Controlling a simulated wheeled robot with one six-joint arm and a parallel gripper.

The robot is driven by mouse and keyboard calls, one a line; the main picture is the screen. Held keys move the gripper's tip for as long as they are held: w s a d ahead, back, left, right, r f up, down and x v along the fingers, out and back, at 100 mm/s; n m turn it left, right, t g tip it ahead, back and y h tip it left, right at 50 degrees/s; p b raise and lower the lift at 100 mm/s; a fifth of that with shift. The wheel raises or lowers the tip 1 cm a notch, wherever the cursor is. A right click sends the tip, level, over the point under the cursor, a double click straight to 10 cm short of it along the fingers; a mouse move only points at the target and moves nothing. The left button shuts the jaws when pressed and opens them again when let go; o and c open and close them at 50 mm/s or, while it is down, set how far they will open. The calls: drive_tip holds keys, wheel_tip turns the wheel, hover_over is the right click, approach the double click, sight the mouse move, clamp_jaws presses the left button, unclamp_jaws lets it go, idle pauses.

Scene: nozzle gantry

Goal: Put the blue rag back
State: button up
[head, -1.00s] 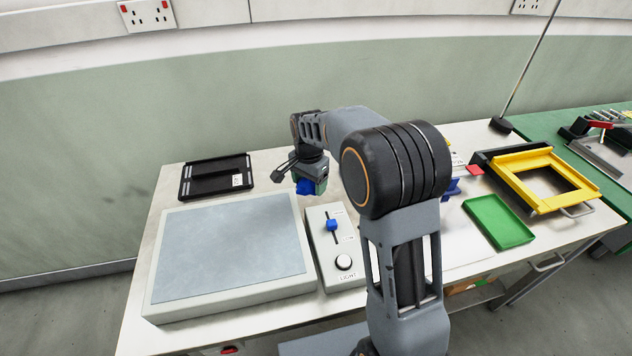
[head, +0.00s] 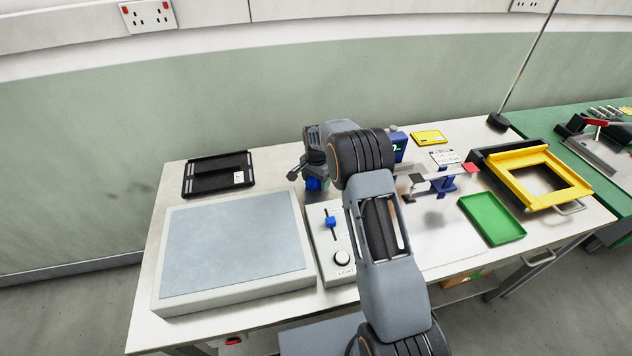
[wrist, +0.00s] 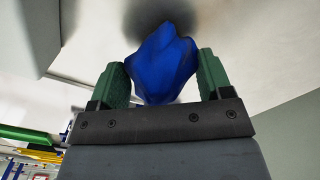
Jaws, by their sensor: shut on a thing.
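The blue rag (wrist: 163,65) is a crumpled bundle between the green fingers of my gripper (wrist: 163,80) in the wrist view. The fingers press on it from both sides. In the head view the blue rag (head: 313,184) shows under my gripper (head: 316,177), partly hidden by the wrist. It is near the back of the white table (head: 280,160), behind the light control box. The wrist view shows a dark shadow on the pale surface beyond the rag. I cannot tell the exact gap between rag and table.
A grey-topped panel (head: 235,245) and a light control box (head: 328,245) stand in front. A black tray (head: 215,178) lies back left. To the right are a blue stand (head: 443,180), a green tray (head: 492,218), a yellow frame (head: 540,180) and a yellow box (head: 428,137).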

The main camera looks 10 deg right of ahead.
drive_tip(key=shift+f, duration=0.7)
drive_tip(key=shift+f, duration=0.2)
drive_tip(key=o, duration=0.9)
drive_tip(key=shift+r, duration=0.1)
